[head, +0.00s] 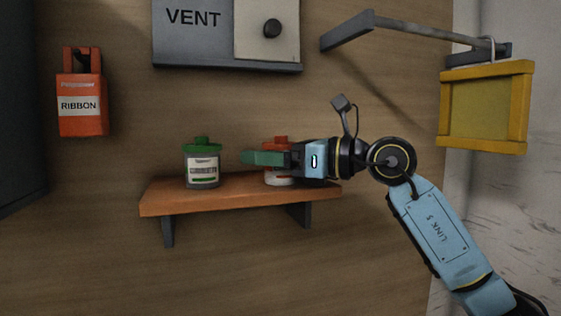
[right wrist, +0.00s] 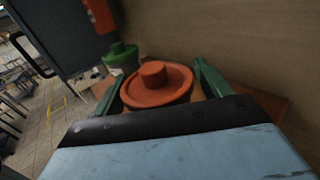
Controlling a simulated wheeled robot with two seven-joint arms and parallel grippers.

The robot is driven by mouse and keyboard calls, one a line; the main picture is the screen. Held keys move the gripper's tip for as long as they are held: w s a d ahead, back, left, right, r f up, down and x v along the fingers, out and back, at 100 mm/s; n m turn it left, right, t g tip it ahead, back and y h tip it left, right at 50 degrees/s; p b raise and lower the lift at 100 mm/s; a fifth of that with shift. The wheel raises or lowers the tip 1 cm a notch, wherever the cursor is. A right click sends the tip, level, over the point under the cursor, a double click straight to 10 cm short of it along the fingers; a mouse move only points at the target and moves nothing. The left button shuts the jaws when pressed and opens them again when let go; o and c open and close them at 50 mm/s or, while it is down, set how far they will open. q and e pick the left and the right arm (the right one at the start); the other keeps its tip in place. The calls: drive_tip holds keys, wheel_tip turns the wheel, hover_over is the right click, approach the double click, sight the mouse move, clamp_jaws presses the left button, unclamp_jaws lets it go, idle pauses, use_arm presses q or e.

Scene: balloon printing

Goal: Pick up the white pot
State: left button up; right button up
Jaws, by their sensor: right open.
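The white pot (head: 279,181) stands upright on the wooden shelf, toward its right end, under a red-orange lid. In the head view my right gripper (head: 250,157) crosses in front of it, hiding its middle and leaving the lid knob and lower white body showing. In the right wrist view the pot's lid (right wrist: 152,86) sits between the two green fingers, one on each side. My right gripper is open, and the pot rests on the shelf. I cannot tell whether either finger touches it. My left gripper is in neither view.
A pot with a green lid (head: 202,166) stands left of the white pot on the wooden shelf (head: 225,196). An orange RIBBON container (head: 83,118) hangs at the left. A VENT panel (head: 190,40) is above. A yellow frame (head: 484,105) hangs from a bracket at the right.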

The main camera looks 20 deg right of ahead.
drive_tip(key=shift+d, duration=0.1)
drive_tip(key=c, duration=1.1)
